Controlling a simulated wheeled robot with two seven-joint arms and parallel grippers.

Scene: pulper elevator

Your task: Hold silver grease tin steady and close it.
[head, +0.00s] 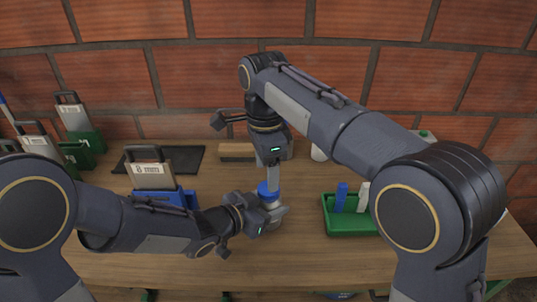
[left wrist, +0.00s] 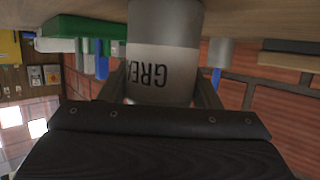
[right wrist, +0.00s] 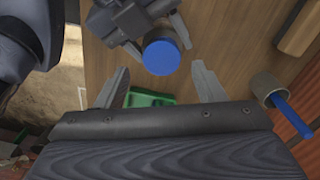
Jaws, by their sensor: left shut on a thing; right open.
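The silver grease tin (left wrist: 165,60) shows its dark "GREA" lettering upside down in the left wrist view. My left gripper (head: 268,214) is shut around its body, which stands upright on or just above the table; I cannot tell which. A blue lid (right wrist: 161,57) covers the tin's top; it also shows in the head view (head: 267,189). I cannot tell whether the lid is fully seated. My right gripper (right wrist: 160,86) is open and points down from above the tin. Its fingers are apart and do not visibly touch the lid.
A green tray (head: 352,232) with blue and white bottles stands right of the tin. A blue bin (head: 178,197) with an "8 mm" sign stands left, behind my left arm. A black mat (head: 183,158) and a wooden block (head: 236,151) lie behind. A cup (right wrist: 263,84) holds a blue-handled thing.

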